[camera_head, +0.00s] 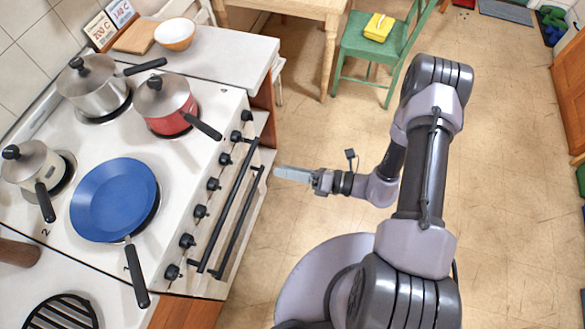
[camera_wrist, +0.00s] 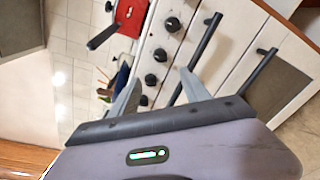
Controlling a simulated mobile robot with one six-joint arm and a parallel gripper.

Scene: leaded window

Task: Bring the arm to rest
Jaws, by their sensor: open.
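My gripper (camera_head: 294,174) is in front of the stove, pointing left toward its front in the head view. It is clear of the oven handle by a small gap. In the wrist view my gripper (camera_wrist: 160,88) has its two fingers spread apart with nothing between them but the view of the stove's knobs beyond. The arm is bent, rising on the right and coming down to the gripper over the floor.
The stove (camera_head: 216,111) holds a blue pan (camera_head: 113,198), a red pot (camera_head: 165,105) and grey pots. Its oven handle (camera_head: 237,205) juts out near my gripper. A green chair (camera_head: 378,45) with a yellow item stands at the back. Floor (camera_head: 310,130) around the arm is clear.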

